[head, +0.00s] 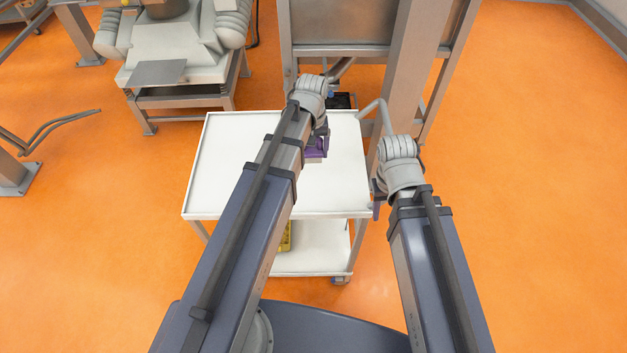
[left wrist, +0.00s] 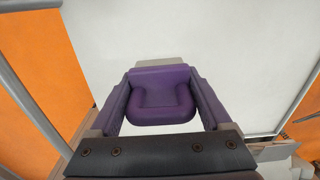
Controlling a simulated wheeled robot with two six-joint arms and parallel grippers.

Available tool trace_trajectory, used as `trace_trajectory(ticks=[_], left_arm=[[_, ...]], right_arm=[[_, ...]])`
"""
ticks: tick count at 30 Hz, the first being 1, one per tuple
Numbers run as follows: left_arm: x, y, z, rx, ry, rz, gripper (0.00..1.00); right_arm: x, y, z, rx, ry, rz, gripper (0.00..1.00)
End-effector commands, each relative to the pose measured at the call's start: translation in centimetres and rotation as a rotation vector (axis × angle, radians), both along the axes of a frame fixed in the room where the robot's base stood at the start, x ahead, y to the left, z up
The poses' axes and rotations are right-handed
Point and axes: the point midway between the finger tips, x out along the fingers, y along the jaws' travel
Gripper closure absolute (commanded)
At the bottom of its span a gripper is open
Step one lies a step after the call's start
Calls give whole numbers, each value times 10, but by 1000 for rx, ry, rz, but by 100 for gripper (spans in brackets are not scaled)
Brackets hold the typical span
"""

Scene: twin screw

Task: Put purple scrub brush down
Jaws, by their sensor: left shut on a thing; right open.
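The purple scrub brush (left wrist: 161,95) is between the fingers of my left gripper (left wrist: 160,100) in the left wrist view. The gripper is shut on it. In the head view the brush (head: 316,150) shows as a small purple patch below my left wrist, over the white top of a cart (head: 235,160). Whether the brush touches the cart top cannot be told. My right gripper (head: 377,198) is at the cart's right edge, mostly hidden behind its own wrist, and looks empty and open.
The visible cart top is clear on the left. A yellow thing (head: 286,238) is on its lower shelf. A steel frame with a post (head: 405,70) stands behind the cart at the right. A grey-white machine (head: 170,50) stands at the back left. Orange floor surrounds the cart.

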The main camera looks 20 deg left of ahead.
Motion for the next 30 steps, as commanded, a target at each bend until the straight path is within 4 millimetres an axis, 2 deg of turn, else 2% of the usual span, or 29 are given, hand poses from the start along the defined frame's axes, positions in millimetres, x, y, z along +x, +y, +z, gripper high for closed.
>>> trace_trajectory(ticks=[3,13,17,24,30], left_arm=[[-2,-7,-1,-15,9,-11,85],[-2,-7,-3,-15,8,-10,85],[-2,-7,-15,-15,7,-9,85],[-2,-6,-48,-14,7,-9,85],[-2,-6,-52,-14,7,-9,85]], right_arm=[[0,0,-1,0,0,0,50],[0,0,-3,0,0,0,50],[0,0,-15,0,0,0,50],[0,0,-48,0,0,0,50],[0,0,-52,0,0,0,50]])
